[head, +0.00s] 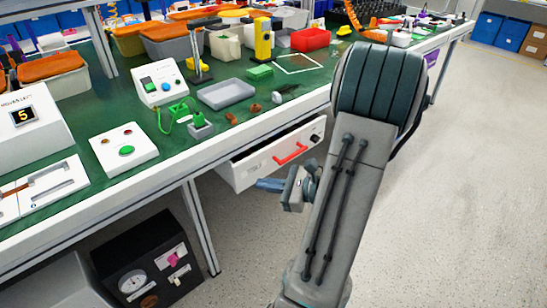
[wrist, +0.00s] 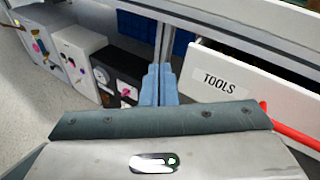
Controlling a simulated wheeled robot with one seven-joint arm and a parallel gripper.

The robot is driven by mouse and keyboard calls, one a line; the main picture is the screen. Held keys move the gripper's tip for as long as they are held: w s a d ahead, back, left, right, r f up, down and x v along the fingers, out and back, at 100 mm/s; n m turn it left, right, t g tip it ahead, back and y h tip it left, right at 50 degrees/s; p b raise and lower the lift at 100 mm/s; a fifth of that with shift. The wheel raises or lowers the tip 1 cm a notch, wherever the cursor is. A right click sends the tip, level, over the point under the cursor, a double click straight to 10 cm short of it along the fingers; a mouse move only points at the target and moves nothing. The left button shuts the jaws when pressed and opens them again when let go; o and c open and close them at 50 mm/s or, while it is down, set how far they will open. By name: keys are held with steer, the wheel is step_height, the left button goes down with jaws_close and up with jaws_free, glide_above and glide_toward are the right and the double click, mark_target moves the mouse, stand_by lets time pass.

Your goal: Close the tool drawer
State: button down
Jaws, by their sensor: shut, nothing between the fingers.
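The tool drawer (head: 262,164) hangs under the green-topped bench and stands partly pulled out, with its white front, red bar handle (head: 292,153) and a dark round knob showing in the head view. In the wrist view the drawer front (wrist: 258,105) carries a TOOLS label, and the red handle (wrist: 290,128) runs off the right edge. My gripper (head: 268,185) is below and in front of the drawer's lower edge in the head view. In the wrist view its blue fingers (wrist: 158,84) are together and empty, left of the drawer front. Contact with the drawer cannot be told.
The bench top (head: 215,130) holds a grey tray (head: 226,94), a green-button box (head: 124,148) and several bins. A bench leg (head: 200,228) and a black gauge box (head: 146,262) stand left of the drawer. The floor at right is clear.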

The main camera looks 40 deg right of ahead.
mark_target(270, 150)
steer(key=s+d+f+m+t+h, duration=0.3)
steer(key=d+m+t+h, duration=0.35)
steer(key=d, duration=0.55)
steer(key=shift+m+g+h, duration=0.55)
steer(key=shift+m+g, duration=0.3)
steer(key=shift+g, duration=0.1)
steer(key=w+b, duration=0.1)
steer(key=w, duration=0.3)
steer(key=w+b, duration=0.1)
steer(key=w, duration=0.4)
steer(key=w+b, duration=0.1)
steer(key=w, duration=0.3)
steer(key=shift+w+a+b, duration=0.2)
steer(key=shift+a+b, duration=0.1)
steer(key=shift+a, duration=0.1)
steer(key=shift+w+d, duration=0.1)
